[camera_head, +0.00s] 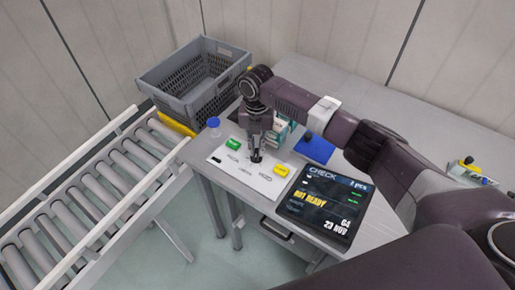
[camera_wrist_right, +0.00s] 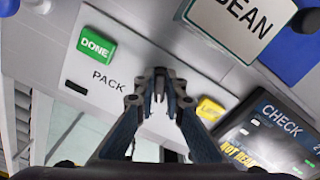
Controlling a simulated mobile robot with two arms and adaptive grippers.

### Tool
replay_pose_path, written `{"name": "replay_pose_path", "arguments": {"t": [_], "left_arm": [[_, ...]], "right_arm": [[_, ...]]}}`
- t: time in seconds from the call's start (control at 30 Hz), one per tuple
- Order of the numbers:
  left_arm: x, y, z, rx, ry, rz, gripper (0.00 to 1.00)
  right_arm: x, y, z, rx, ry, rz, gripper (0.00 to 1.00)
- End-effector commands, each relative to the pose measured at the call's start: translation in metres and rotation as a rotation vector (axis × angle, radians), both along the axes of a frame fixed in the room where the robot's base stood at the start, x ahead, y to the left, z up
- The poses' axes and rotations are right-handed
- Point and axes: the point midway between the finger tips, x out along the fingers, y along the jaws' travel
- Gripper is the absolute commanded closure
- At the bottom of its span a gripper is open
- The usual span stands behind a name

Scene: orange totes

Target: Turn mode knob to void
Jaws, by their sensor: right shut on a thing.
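The white control panel (camera_head: 238,169) lies on the table and carries a green button (camera_head: 233,144), a yellow button (camera_head: 281,170) and printed labels. My right gripper (camera_head: 256,156) points down at the middle of the panel, between the two buttons. It is shut on the mode knob, which the fingers mostly hide. In the right wrist view the fingertips (camera_wrist_right: 158,88) meet over the panel, with the green DONE button (camera_wrist_right: 96,44) on the left and the yellow button (camera_wrist_right: 210,109) on the right. The word PACK is readable beside the fingers. The knob's pointing direction cannot be told. My left gripper is not in view.
A screen (camera_head: 326,203) reading CHECK and NOT READY lies right of the panel. A grey crate (camera_head: 194,79) stands behind, beside a roller conveyor (camera_head: 85,190). A blue-capped bottle (camera_head: 214,127) and a blue item (camera_head: 317,149) are close to the panel.

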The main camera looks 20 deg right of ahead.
Motion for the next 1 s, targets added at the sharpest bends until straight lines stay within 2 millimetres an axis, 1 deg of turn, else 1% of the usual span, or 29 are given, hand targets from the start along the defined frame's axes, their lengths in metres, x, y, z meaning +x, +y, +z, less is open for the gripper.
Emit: {"name": "replay_pose_path", "arguments": {"t": [0.2, 0.5, 0.7, 1.0], "left_arm": [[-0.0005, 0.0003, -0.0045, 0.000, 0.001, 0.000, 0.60], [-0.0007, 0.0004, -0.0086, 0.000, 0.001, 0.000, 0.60], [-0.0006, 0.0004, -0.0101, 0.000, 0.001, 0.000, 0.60], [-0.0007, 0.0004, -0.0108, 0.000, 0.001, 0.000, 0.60]], "right_arm": [[0.0028, 0.0024, 0.0021, 0.001, -0.006, 0.201, 1.00], [0.0029, 0.0044, 0.0023, 0.001, -0.007, 0.422, 1.00], [0.0027, 0.0052, 0.0024, 0.000, -0.006, 0.512, 1.00], [0.0027, 0.0055, 0.0027, -0.001, -0.006, 0.563, 1.00]]}}
